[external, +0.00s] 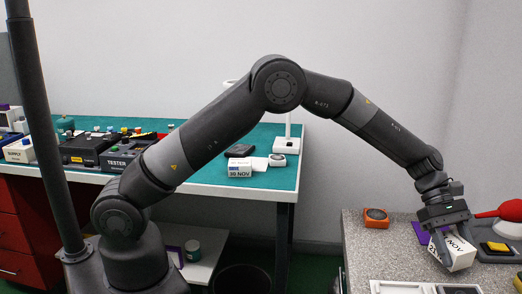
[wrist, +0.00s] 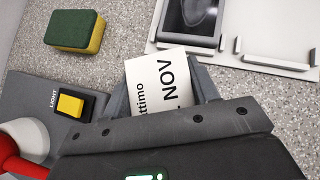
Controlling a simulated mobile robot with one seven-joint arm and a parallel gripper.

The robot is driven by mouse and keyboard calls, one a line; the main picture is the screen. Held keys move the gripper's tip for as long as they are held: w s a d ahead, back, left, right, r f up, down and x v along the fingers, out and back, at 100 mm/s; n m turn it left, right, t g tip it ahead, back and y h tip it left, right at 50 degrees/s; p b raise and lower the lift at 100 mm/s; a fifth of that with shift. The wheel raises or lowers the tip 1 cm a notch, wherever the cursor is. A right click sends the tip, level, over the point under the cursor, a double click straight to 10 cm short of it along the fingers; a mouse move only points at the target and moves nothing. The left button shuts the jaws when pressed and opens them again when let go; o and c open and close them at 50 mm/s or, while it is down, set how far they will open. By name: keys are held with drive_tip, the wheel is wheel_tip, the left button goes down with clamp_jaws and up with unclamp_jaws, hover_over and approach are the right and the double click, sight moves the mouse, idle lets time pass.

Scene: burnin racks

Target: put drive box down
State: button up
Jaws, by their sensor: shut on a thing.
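The drive box (external: 460,254) is a white box with black "NOV" lettering, at the right in the external view, low over the speckled grey counter (external: 352,247). My gripper (external: 447,246) points down and is shut on it. I cannot tell whether the box's underside touches the counter. In the wrist view the box (wrist: 160,88) shows its lettered white face between the jaws of my gripper (wrist: 170,92); the rest is hidden by the gripper body.
Near the box are a grey light-switch unit (wrist: 40,98), a green-yellow sponge (wrist: 75,31), a red lamp (external: 510,211), an orange item (external: 376,218) and a white tray (external: 385,287). Another white box marked "30 NOV" (external: 239,169) lies on the green bench (external: 275,180).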

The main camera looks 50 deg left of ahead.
drive_tip(key=shift+f, duration=1.1)
drive_tip(key=shift+f, duration=0.15)
drive_tip(key=o, duration=1.1)
drive_tip(key=shift+c, duration=0.2)
